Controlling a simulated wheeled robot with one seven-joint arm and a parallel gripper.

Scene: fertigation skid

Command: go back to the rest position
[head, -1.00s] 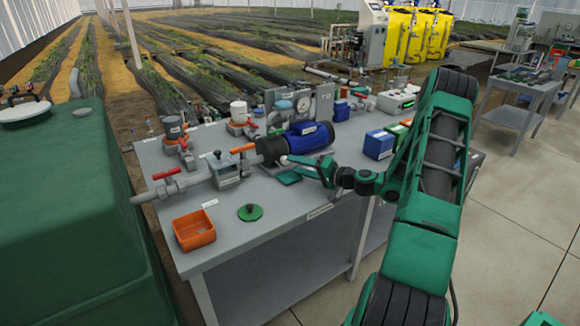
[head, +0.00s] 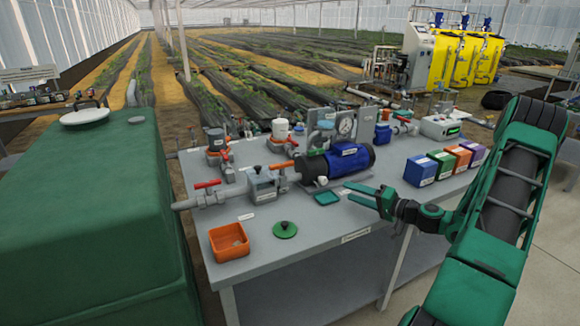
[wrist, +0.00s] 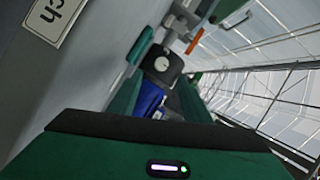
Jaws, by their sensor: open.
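My gripper (head: 365,194) is green and stands open and empty above the front edge of the grey workbench (head: 300,235) in the head view. Its fingers point left, to the right of a green square pad (head: 327,198) and in front of the blue pump motor (head: 350,160). The gripper touches nothing that I can see. In the wrist view the blue motor (wrist: 149,98) shows beyond the green gripper body, with a black round part (wrist: 162,64) near it.
Blue, green, orange and purple boxes (head: 420,171) stand on the bench behind my arm. An orange bin (head: 229,242) and a green round lid (head: 285,229) lie at the front left. Pipes with red-handled valves (head: 207,192) run along the bench. A green tank (head: 90,210) stands left.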

